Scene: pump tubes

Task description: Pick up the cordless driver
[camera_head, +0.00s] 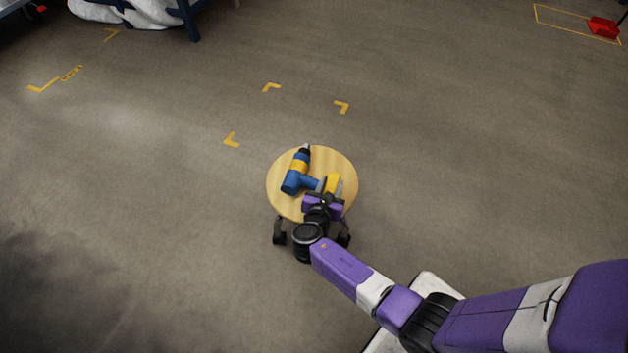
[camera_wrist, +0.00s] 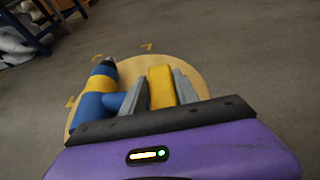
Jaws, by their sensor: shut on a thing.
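The cordless driver (camera_head: 295,173) is blue with a yellow band and a dark chuck. It lies on its side on a small round wooden stool top (camera_head: 280,201), its chuck toward the far edge. It also shows in the wrist view (camera_wrist: 100,88). My gripper (camera_head: 330,185) reaches over the near right part of the stool. Its grey fingers are shut on the yellow base of the driver (camera_wrist: 162,88), at the end of the blue handle. The driver appears to rest on the stool top.
The stool stands on dark feet on open grey floor. Yellow corner marks (camera_head: 341,106) are on the floor beyond it. A dark blue frame with white cloth (camera_head: 130,12) is at the far left. A red object (camera_head: 603,27) lies at the far right.

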